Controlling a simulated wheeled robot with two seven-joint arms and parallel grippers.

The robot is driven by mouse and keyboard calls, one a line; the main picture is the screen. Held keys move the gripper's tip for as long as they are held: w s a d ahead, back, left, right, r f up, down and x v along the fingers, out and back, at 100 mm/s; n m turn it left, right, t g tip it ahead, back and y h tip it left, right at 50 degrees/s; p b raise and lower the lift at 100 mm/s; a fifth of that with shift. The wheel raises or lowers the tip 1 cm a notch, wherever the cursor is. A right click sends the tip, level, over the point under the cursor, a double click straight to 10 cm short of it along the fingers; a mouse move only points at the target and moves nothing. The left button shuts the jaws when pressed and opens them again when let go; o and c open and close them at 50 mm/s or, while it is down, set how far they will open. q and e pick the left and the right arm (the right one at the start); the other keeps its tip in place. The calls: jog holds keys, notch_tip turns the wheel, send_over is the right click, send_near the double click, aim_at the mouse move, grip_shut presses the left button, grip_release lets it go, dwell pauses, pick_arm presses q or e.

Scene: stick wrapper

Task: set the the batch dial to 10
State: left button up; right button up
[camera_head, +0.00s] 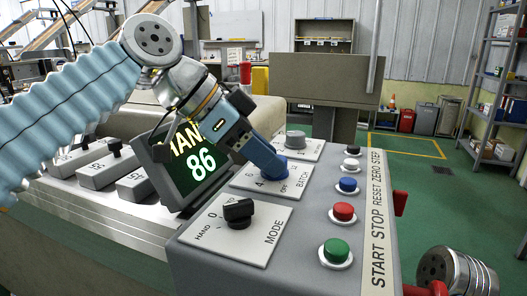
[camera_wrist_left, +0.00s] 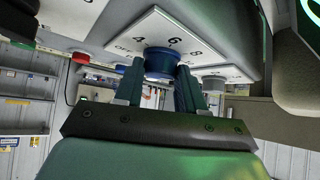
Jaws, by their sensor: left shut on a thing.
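The batch dial (camera_head: 274,168) is a blue round knob on a white plate marked BATCH (camera_head: 293,185) on the grey control panel. My left gripper (camera_head: 270,163) reaches down to it from the upper left and is shut on it. In the left wrist view, the two dark green fingers (camera_wrist_left: 159,88) flank the blue knob (camera_wrist_left: 160,62) on both sides. The plate there (camera_wrist_left: 200,45) shows the marks OFF, 4, 6 and 8. The 10 mark and the knob's pointer cannot be made out.
A black mode knob (camera_head: 238,212) sits nearer on the panel, and a grey knob (camera_head: 295,139) farther back. Green (camera_head: 336,250), red (camera_head: 343,212), blue and white buttons line the right side.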

pick_arm(q)
jog(key=o, duration=1)
jog(key=shift+o, duration=0.2)
jog(key=v, duration=1.3)
jog(key=shift+a+r, duration=0.2)
jog(key=shift+a, duration=0.1)
